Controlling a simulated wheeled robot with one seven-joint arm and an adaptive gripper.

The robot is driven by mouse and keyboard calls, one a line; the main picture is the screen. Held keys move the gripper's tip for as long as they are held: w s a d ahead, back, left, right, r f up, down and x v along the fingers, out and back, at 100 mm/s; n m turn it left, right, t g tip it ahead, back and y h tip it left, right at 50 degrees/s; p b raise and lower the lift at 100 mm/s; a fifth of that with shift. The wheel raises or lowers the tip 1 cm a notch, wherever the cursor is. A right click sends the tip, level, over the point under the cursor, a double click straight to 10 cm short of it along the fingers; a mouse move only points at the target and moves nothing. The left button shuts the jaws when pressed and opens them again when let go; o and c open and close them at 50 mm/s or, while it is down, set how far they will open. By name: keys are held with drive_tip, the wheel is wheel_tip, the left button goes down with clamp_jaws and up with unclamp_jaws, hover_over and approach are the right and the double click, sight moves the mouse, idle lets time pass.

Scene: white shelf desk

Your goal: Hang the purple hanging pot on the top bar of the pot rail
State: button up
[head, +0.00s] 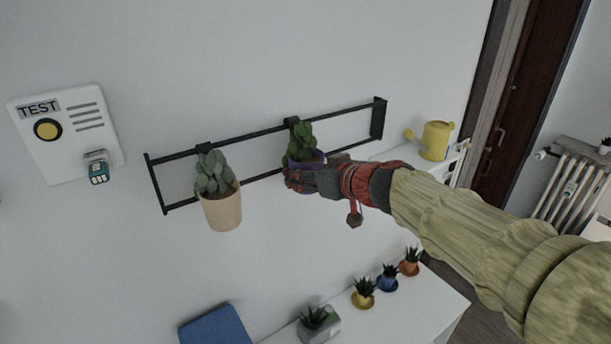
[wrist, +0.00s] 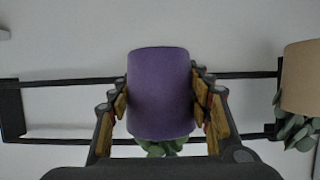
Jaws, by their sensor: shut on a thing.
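The purple hanging pot (wrist: 160,92) holds a green leafy plant and sits between the two fingers of my gripper (wrist: 160,105), which is shut on its sides. In the head view the pot (head: 306,160) is mostly hidden by my gripper (head: 308,178); its leaves rise above the rim. The black pot rail (head: 340,116) is on the wall, with a top and a bottom bar. The purple pot is in front of the rail, and its black hook (head: 291,121) appears at the top bar. Whether the hook bears on the bar I cannot tell.
A tan pot (head: 222,210) with a plant hangs on the rail to the left. A yellow watering can (head: 436,140) stands right of the rail. Several small potted plants stand on the white desk (head: 420,310) below. The rail's right stretch is free.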

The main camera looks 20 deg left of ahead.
wheel_tip(320, 180, up, 17)
drive_tip(key=p, duration=0.1)
drive_tip(key=shift+r, duration=0.15)
idle(0.4)
idle(0.6)
